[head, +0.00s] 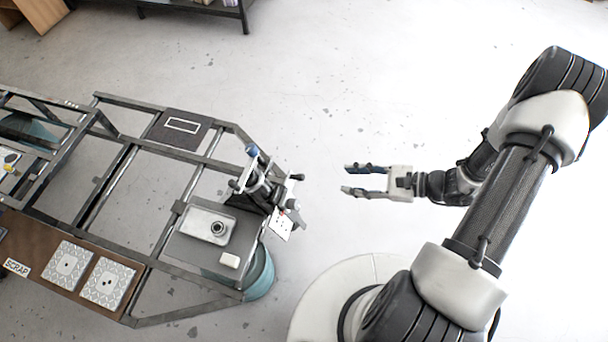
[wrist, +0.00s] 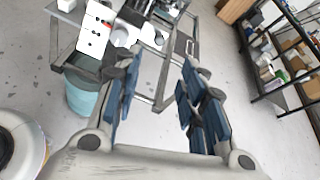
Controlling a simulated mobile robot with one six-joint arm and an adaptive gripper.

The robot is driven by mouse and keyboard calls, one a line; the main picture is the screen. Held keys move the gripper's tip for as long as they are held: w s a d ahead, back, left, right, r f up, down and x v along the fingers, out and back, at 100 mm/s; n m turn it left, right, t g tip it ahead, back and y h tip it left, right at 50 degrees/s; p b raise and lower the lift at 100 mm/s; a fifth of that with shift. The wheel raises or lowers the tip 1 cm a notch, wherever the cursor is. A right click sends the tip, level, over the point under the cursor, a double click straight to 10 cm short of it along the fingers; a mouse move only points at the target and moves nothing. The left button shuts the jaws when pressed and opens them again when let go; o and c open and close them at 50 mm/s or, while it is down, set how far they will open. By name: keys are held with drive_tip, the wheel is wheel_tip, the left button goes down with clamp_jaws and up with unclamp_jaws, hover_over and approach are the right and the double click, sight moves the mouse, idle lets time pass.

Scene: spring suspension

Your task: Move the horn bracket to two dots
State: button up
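My gripper (head: 347,179) is open and empty, over bare floor to the right of the metal frame. Its two blue-padded fingers (wrist: 155,85) stand apart in the wrist view. I cannot tell for sure which part is the horn bracket. A dark assembly with a blue cap (head: 254,152) stands at the frame's right end. A pale plate with a round black-centred part (head: 207,225) lies on a grey panel beside it. Two patterned white tiles lie on the brown board: the right tile (head: 107,283) seems to bear two dots, the left tile (head: 68,264) seemingly one.
A white card with black dots (wrist: 95,30) hangs at the frame's end. A small white block (head: 229,261) lies on the panel. A SCRAP label (head: 17,267) is on the board. Shelves (wrist: 285,55) stand farther off; floor around my gripper is clear.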

sight(304, 178)
drive_tip(key=b+x, duration=0.2)
drive_tip(key=x, duration=1.3)
drive_tip(key=shift+w+a+f, duration=0.1)
drive_tip(key=shift+a+f, duration=0.05)
drive_tip(key=shift+a, duration=0.2)
drive_tip(key=shift+c, duration=0.6)
clamp_jaws()
